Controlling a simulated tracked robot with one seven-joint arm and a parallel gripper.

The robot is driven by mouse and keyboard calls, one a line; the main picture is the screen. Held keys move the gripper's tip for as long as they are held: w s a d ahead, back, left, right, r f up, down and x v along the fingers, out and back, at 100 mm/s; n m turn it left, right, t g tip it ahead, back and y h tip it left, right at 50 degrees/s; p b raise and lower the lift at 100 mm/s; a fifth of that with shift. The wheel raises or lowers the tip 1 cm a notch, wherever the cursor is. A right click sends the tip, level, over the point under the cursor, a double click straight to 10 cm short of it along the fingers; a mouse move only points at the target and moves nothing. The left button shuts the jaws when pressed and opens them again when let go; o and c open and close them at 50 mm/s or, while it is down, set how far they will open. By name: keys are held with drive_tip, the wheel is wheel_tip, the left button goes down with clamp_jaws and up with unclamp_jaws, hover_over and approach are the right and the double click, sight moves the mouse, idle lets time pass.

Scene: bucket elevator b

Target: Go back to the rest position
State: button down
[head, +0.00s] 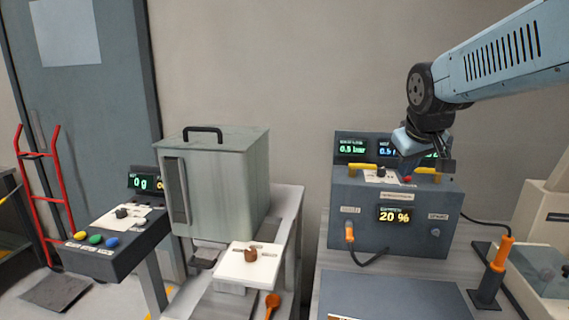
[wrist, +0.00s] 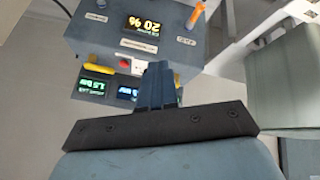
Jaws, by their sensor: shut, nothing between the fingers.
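My gripper (head: 408,172) is raised in the head view, close to the top of a grey-blue control box (head: 370,222). The box carries a display reading 20 %, yellow handles and a red button. In the wrist view my gripper (wrist: 157,68) has its fingers together with nothing between them, and the box (wrist: 180,47) lies beyond them, upside down. My arm comes in from the upper right. I cannot tell whether the fingertips touch the box.
A grey metal hopper (head: 225,185) with a black handle stands left of the box. A button console (head: 105,240) stands further left. An orange-handled tool (head: 495,265) stands in a holder at right. A dark mat (head: 400,292) lies in front. A red hand truck (head: 55,190) stands far left.

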drive_tip(key=s+a+f+m, duration=0.1)
drive_tip(key=s+f, duration=0.1)
drive_tip(key=s, duration=0.5)
drive_tip(key=s+a+f+m+y, duration=0.1)
drive_tip(key=s+a+f, duration=0.1)
drive_tip(key=s, duration=0.6)
drive_tip(key=shift+a+m+g, duration=0.15)
drive_tip(key=shift+m+g, duration=0.25)
